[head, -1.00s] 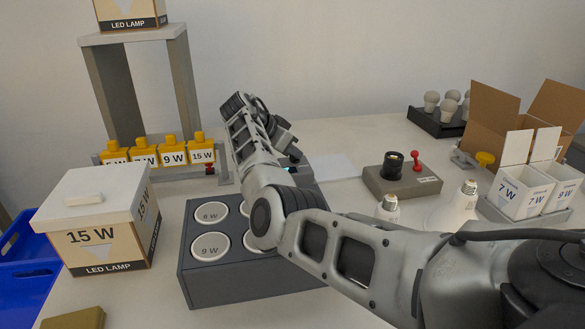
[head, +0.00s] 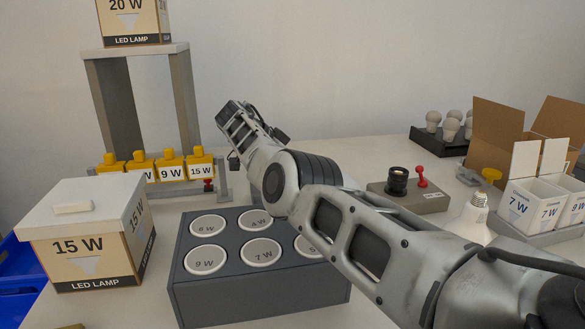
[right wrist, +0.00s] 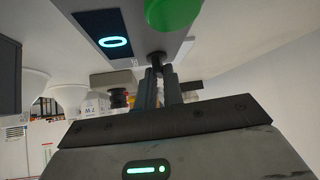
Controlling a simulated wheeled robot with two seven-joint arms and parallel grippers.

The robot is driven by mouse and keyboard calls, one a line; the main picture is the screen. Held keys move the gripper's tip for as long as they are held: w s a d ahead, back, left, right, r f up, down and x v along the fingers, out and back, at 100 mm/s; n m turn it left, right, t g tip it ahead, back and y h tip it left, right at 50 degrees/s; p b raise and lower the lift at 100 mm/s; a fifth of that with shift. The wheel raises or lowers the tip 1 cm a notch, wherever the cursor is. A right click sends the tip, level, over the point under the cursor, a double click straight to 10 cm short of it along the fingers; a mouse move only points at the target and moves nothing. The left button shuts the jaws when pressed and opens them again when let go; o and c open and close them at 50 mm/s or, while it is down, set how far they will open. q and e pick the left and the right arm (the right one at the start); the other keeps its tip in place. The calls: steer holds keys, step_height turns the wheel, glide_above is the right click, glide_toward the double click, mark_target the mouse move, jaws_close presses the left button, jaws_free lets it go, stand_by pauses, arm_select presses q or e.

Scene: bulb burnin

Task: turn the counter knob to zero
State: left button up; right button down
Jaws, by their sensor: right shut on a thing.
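In the right wrist view the counter is a grey housing (right wrist: 103,8) with a dark display (right wrist: 115,42) that shows a glowing 0. A round green button (right wrist: 172,12) sits beside the display. A small black knob (right wrist: 157,60) sticks out of the housing's edge. My right gripper (right wrist: 158,76) is shut on this knob, its two fingers close together. In the head view my right arm reaches in from the right and hides the counter, the knob and the right gripper. My left gripper is in neither view.
A dark block with labelled round lids (head: 238,305) stands under my right arm. A 15 W box (head: 90,262) is at its left, with yellow labelled blocks (head: 171,168) behind. A socket base (head: 415,198), a bulb (head: 472,220) and white bins (head: 525,210) are at the right.

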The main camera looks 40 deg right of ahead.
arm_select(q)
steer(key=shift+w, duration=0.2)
arm_select(e)
steer(key=shift+s+a+f, duration=0.1)
steer(key=shift+f, duration=0.05)
steer(key=c, duration=1.5)
jaws_free()
